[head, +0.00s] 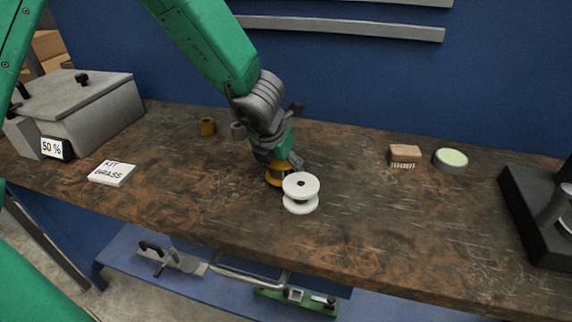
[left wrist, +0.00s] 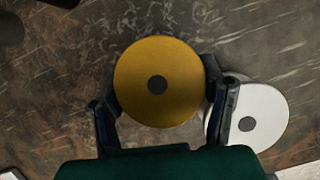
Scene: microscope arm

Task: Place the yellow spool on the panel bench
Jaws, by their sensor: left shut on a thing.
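The yellow spool (head: 276,179) shows behind a white spool in the head view, partly hidden by it and by my gripper. My left gripper (head: 281,166) is shut on the yellow spool. In the left wrist view the yellow spool (left wrist: 158,80) sits between the two fingers of my left gripper (left wrist: 160,100), its round top facing the camera. It is at or close above the brown bench top (head: 205,185); I cannot tell whether it touches. My right gripper is not in view.
The white spool (head: 300,190) stands right beside the yellow one and the right finger; it also shows in the left wrist view (left wrist: 262,115). A brush (head: 404,154), a round tin (head: 451,160) and a white card (head: 112,173) lie around. The bench's middle right is clear.

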